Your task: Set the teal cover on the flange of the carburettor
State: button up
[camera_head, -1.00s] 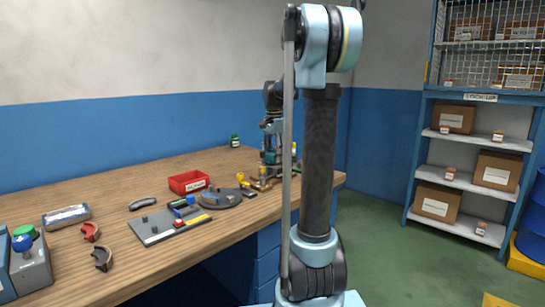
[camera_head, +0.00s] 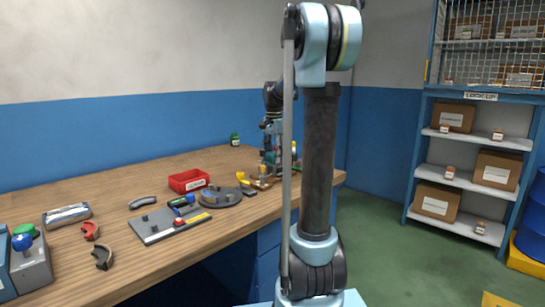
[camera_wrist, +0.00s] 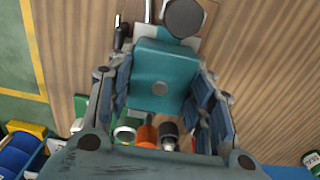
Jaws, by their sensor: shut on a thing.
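The teal cover (camera_wrist: 158,72) sits between the two finger pads in the wrist view, with a round mark on its face. My gripper (camera_wrist: 165,90) is shut on it. In the head view my gripper (camera_head: 272,152) is over the far right end of the bench, partly behind my own arm. A dark round part (camera_wrist: 184,17) shows just beyond the cover in the wrist view. I cannot tell whether it belongs to the carburettor. The carburettor and its flange cannot be made out clearly, and the contact under the cover is hidden.
On the wooden bench (camera_head: 120,200) are a red bin (camera_head: 188,181), a grey tray with coloured parts (camera_head: 165,226), and a dark round plate (camera_head: 222,197). A green bottle (camera_head: 235,140) stands at the back. Shelves with boxes (camera_head: 452,118) stand at right. The floor between is clear.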

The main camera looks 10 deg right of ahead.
jog(key=o, duration=1.1)
jog(key=shift+o, duration=0.2)
jog(key=o, duration=0.4)
jog(key=shift+r, duration=0.15)
jog(key=shift+r, duration=3.35)
